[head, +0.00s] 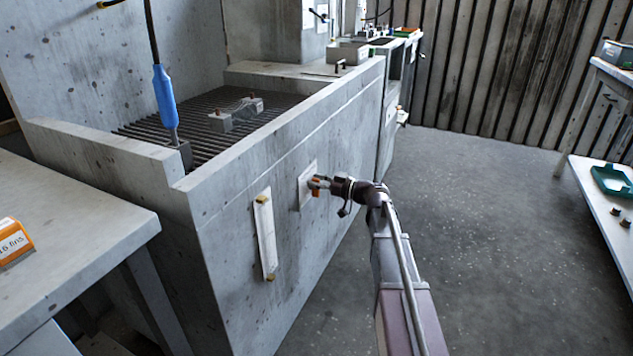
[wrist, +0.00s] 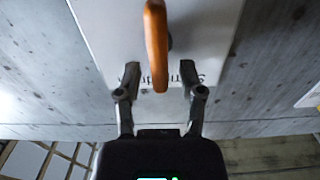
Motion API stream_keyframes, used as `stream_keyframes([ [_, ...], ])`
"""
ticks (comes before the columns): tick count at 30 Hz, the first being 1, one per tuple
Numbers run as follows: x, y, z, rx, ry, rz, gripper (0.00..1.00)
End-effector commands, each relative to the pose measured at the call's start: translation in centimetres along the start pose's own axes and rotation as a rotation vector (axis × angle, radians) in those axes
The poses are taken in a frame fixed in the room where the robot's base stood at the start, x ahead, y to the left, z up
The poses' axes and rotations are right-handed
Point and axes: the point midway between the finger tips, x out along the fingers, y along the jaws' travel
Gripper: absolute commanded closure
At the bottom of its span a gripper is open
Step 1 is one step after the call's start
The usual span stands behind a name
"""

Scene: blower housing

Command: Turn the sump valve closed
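The sump valve's orange lever handle (head: 316,189) sits at a pale plate (head: 304,190) on the front of the concrete housing. In the wrist view the orange lever (wrist: 156,40) runs up and down the picture, with its end between my fingertips. My gripper (wrist: 160,78) is open, with a gap on each side of the lever, and I see no contact. In the head view my gripper (head: 322,183) is right at the lever and partly hides the valve. The plate (wrist: 105,40) bears dark lettering, partly covered by the lever.
A pale strip with yellow ends (head: 265,235) is on the housing front, left of the valve. A blue-handled tool (head: 164,95) stands by the grating (head: 195,110). A grey table (head: 65,215) is at left, a white shelf (head: 590,200) at right. The floor (head: 490,220) between is clear.

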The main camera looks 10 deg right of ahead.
Motion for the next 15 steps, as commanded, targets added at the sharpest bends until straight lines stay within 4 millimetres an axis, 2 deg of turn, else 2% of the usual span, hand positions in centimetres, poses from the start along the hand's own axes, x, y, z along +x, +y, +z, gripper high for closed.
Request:
stream_keyframes([
  [1, -0.01, 0.0, 0.0, 0.0, 0.0, 0.0, 0.71],
  [4, -0.02, 0.0, 0.0, 0.0, 0.0, 0.0, 1.0],
  [15, 0.0, 0.06, 0.0, 0.009, 0.0, 0.0, 1.0],
])
